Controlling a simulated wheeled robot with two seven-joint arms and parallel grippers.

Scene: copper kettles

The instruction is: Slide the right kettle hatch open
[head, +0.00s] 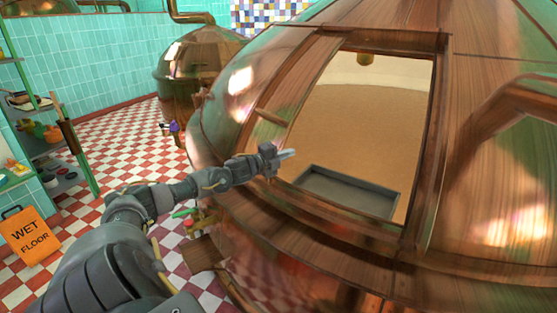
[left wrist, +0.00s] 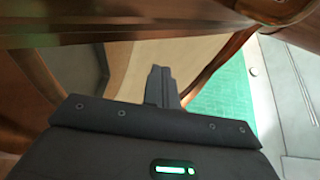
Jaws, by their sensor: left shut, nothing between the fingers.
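The large copper kettle (head: 490,50) fills the right half of the head view. Its framed opening stands wide open and shows a tan interior. A curved copper panel with a short bar handle (head: 271,117) lies along the left side of the opening. My left gripper (head: 287,154) is shut and empty at the lower left edge of the opening, just below the handle. In the left wrist view its fingers (left wrist: 160,87) are together, with copper frame parts around them. Whether they touch the panel I cannot tell. My right gripper is not in view.
Inside the opening lies a grey rectangular tray-like part (head: 348,190). A second copper kettle (head: 195,60) stands farther back. An orange wet floor sign (head: 30,237) and a green shelf rack (head: 75,150) are at left. Checkered floor (head: 120,130) lies free between them.

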